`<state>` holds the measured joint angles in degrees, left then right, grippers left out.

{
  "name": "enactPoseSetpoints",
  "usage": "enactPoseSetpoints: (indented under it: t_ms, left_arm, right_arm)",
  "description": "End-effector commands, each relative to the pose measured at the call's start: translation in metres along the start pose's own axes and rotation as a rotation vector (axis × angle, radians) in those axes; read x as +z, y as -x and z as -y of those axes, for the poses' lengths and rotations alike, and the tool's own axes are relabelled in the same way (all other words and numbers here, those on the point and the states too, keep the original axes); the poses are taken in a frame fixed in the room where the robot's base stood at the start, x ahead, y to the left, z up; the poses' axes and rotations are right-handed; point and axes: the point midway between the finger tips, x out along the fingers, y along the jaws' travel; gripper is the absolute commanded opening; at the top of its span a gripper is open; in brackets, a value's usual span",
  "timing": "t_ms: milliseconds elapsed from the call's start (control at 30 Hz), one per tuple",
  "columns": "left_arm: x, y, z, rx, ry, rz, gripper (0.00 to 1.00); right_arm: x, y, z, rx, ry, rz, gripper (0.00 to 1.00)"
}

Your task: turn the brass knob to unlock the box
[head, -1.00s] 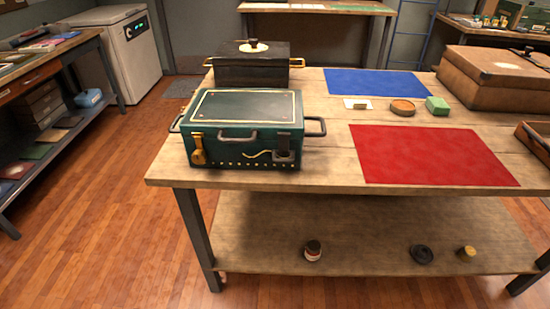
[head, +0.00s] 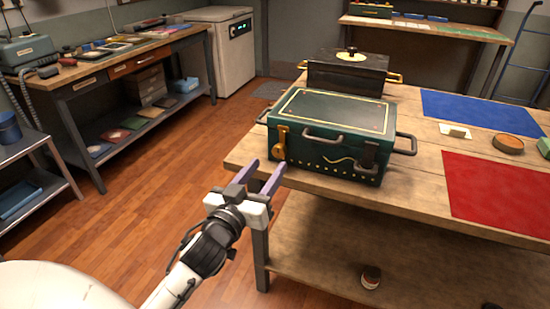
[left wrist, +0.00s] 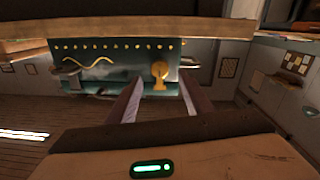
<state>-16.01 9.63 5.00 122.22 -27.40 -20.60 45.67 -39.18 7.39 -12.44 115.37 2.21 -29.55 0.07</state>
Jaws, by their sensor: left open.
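The dark green box (head: 330,134) with gold trim stands on the near left corner of the wooden table. The brass knob (head: 281,142) is on the left end of its front face, below a brass plate. In the left wrist view, which is upside down, the brass knob (left wrist: 160,72) appears between the finger ends. My left gripper (head: 265,174) is open and empty, in front of the box near the table corner. Its purple-grey fingers point at the box front, apart from the knob. It also shows in the left wrist view (left wrist: 161,86). My right gripper is out of view.
A black box (head: 345,76) stands behind the green one. Blue (head: 470,107) and red (head: 495,192) mats lie to the right on the table. The table edge (head: 400,200) is close to my left gripper. Open floor lies to the left.

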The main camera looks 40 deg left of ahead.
Motion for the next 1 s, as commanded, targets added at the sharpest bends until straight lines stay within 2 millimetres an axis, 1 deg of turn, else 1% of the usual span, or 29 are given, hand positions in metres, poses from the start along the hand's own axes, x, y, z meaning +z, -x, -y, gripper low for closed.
enactPoseSetpoints:
  t_ms: [33,100,200,300,433,667,700,767,800,933,1000]
  left_arm:
    - [-0.001,-0.011,-0.001,0.001,-0.003,-0.002,0.46]
    - [-0.001,-0.024,-0.001,0.001,-0.003,-0.001,0.46]
    - [0.0,-0.038,0.0,0.001,-0.002,0.0,0.46]
    - [0.001,-0.048,-0.001,0.001,-0.002,0.001,0.46]
    - [0.001,-0.054,-0.001,0.001,-0.001,0.002,0.46]
    - [0.001,-0.055,0.0,0.001,-0.001,0.003,0.46]
    - [0.001,-0.055,0.0,0.001,-0.001,0.003,0.45]
    - [0.001,-0.055,0.0,0.001,-0.001,0.003,0.35]
    - [0.001,-0.055,0.0,0.001,-0.001,0.003,0.28]
    - [0.001,-0.055,-0.001,0.001,-0.001,0.003,0.06]
    - [0.001,-0.055,-0.001,0.001,-0.001,0.003,0.05]
  right_arm:
    - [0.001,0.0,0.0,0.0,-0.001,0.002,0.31]
    - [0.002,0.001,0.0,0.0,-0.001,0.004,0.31]
    - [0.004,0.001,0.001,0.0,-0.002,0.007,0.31]
    - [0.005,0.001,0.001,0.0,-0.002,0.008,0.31]
    - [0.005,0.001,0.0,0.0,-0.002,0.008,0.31]
    - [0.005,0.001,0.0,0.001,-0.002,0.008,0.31]
    - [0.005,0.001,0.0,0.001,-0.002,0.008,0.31]
    - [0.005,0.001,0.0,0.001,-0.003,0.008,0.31]
    - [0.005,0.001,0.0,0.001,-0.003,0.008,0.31]
    - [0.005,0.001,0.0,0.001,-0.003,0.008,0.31]
    - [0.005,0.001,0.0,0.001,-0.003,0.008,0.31]
